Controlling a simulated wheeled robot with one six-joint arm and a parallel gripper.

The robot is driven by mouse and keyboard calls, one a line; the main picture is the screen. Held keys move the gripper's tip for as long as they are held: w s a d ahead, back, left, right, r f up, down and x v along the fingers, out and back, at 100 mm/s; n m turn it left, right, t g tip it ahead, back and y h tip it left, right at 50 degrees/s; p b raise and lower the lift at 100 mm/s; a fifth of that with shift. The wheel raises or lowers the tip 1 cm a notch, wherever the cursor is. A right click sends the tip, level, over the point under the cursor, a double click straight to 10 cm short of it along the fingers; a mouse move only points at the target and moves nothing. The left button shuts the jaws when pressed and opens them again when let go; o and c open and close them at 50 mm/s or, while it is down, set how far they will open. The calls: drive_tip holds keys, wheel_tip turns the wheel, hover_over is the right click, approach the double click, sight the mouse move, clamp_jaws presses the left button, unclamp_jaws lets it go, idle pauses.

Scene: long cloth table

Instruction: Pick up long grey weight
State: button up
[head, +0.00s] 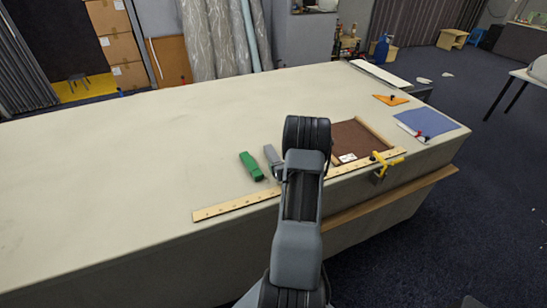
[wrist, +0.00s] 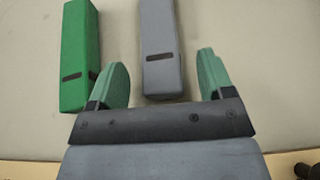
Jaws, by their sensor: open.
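The long grey weight (wrist: 160,45) lies on the cloth table in the wrist view, just ahead of my gripper and roughly in line with the gap between its fingers. It also shows in the head view (head: 271,156), partly hidden by my arm. My gripper (wrist: 160,80) is open and empty, with its two green fingertips apart. The near end of the grey weight shows close to the gap between the fingertips. I cannot tell how high the fingers are above the table. In the head view my arm hides the fingers.
A green block (wrist: 78,50) lies left of the grey weight, close to my left finger; it also shows in the head view (head: 251,166). A wooden ruler (head: 235,207) runs along the table's front edge. A brown tray (head: 355,137) and yellow clamp (head: 388,161) are to the right.

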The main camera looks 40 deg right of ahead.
drive_tip(key=shift+w+d+f, duration=0.25)
drive_tip(key=shift+w+d, duration=0.05)
drive_tip(key=shift+w, duration=0.3)
clamp_jaws()
drive_tip(key=shift+r, duration=0.1)
idle(0.4)
